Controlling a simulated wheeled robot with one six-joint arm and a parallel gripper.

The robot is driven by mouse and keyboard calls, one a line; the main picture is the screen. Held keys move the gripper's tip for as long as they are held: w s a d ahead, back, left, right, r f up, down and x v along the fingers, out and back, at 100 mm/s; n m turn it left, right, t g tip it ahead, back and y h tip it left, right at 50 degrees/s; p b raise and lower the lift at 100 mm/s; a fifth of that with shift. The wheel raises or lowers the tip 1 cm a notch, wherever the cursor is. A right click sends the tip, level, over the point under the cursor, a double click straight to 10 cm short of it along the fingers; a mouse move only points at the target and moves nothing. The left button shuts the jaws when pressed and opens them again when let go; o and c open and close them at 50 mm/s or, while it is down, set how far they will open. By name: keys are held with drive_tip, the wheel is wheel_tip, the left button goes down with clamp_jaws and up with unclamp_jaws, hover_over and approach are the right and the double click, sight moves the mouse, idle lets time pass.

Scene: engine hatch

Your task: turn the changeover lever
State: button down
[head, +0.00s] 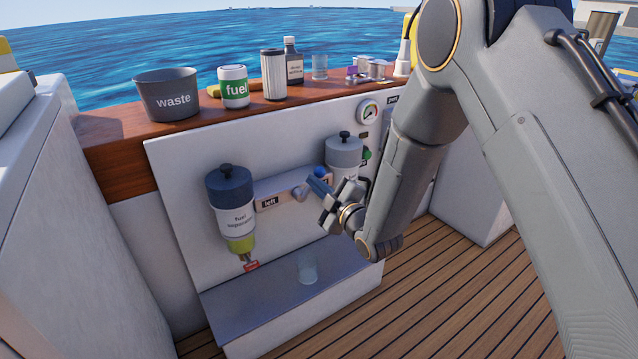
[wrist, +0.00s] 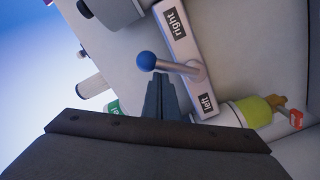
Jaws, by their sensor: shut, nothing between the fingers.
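The changeover lever is a grey arm (wrist: 176,67) with a blue ball knob (head: 320,172), which also shows in the wrist view (wrist: 146,61). It pivots on a grey bar between a "left" label (head: 269,202) and a "right" label (wrist: 174,22). The knob stands up and to the right of the pivot in the head view. My gripper (head: 317,184) is shut and empty, just below the knob in the head view. In the wrist view its fingers (wrist: 160,90) lie on the "left" side of the lever, close to it; I cannot tell whether they touch.
Fuel separators flank the bar, left (head: 231,208) and right (head: 343,152). A clear cup (head: 307,268) stands on the grey ledge below. The wooden shelf above holds a waste pot (head: 168,96), a fuel can (head: 233,87), a filter and bottle. My arm covers the panel's right part.

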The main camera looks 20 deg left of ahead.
idle(0.4)
drive_tip(key=s+r+p, duration=0.3)
drive_tip(key=s+d+r+m+g+h, duration=0.1)
drive_tip(key=s+d+m+h, duration=0.15)
drive_tip(key=d, duration=0.35)
drive_tip(key=s+d+m+g+h+p, duration=0.1)
drive_tip(key=s+d+m+h, duration=0.2)
drive_tip(key=d, duration=0.4)
drive_tip(key=s+d+r+m+g+h, duration=0.1)
drive_tip(key=s+d+m+h, duration=0.1)
drive_tip(key=d+m+h, duration=0.3)
drive_tip(key=s+d+r+m+g+h, duration=0.2)
drive_tip(key=s+d+r+m+g, duration=0.15)
drive_tip(key=s+d, duration=0.6)
drive_tip(key=s+d+r+m+g+h, duration=0.15)
drive_tip(key=s+d+m+g, duration=0.35)
drive_tip(key=s, duration=0.8)
drive_tip(key=d+r+m+t+p, duration=0.1)
drive_tip(key=d+r+m+p, duration=0.2)
drive_tip(key=d+r+p, duration=1.3)
wheel_tip(320, 180, up, 4)
drive_tip(key=p, duration=0.8)
drive_tip(key=shift+s+d+f, duration=0.2)
drive_tip(key=shift+s+d, duration=0.2)
